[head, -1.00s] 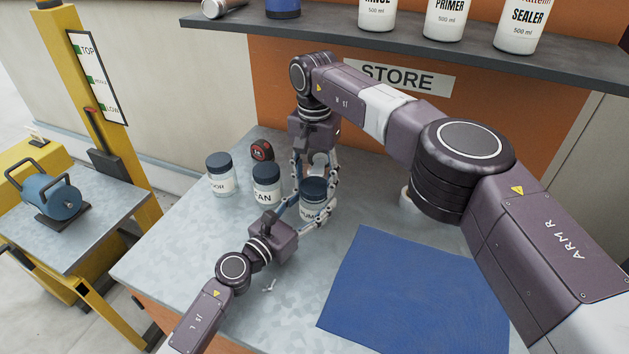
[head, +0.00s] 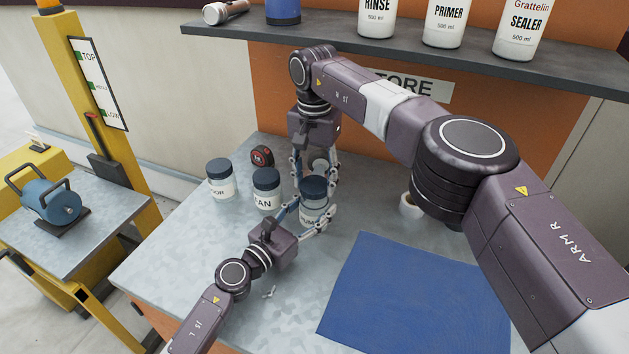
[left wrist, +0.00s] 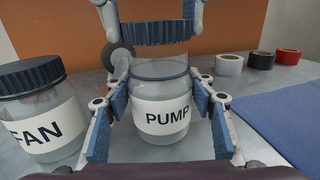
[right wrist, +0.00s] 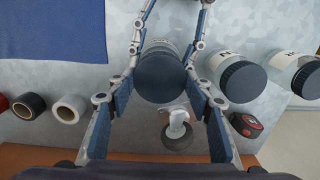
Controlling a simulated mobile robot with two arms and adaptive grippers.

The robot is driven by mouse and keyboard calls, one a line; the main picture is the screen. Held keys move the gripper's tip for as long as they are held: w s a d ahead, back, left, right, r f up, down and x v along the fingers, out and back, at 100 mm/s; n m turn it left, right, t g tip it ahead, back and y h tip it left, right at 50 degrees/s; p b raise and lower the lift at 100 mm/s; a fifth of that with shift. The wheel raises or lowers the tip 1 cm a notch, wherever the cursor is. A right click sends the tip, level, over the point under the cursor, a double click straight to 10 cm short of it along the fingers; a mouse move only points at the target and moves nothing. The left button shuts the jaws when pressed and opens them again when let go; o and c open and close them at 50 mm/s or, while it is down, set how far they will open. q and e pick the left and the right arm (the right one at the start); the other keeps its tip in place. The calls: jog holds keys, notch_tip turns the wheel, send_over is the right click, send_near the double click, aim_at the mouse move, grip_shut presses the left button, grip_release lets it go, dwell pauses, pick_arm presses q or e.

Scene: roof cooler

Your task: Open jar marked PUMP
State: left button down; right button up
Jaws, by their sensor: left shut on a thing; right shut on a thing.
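The PUMP jar (head: 313,214) is clear glass with a white label. It stands upright on the grey bench, and its label reads PUMP in the left wrist view (left wrist: 167,115). My left gripper (head: 310,222) is shut around the jar body from the front. The dark ribbed lid (left wrist: 155,32) is just above the jar's open mouth, with a narrow gap between them. My right gripper (head: 314,183) comes from above and behind and is shut on the lid. The lid's flat top shows in the right wrist view (right wrist: 160,78).
The FAN jar (head: 266,188) stands close left, with another jar (head: 220,179) beyond it. A tape measure (head: 262,157) is behind them. A blue mat (head: 415,295) lies to the right. Tape rolls (left wrist: 228,65) stand at the back right. A shelf (head: 400,40) hangs above.

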aim_at(315, 184)
jog(key=shift+r, duration=2.05)
pick_arm(q)
jog(key=c, duration=0.8)
grip_release()
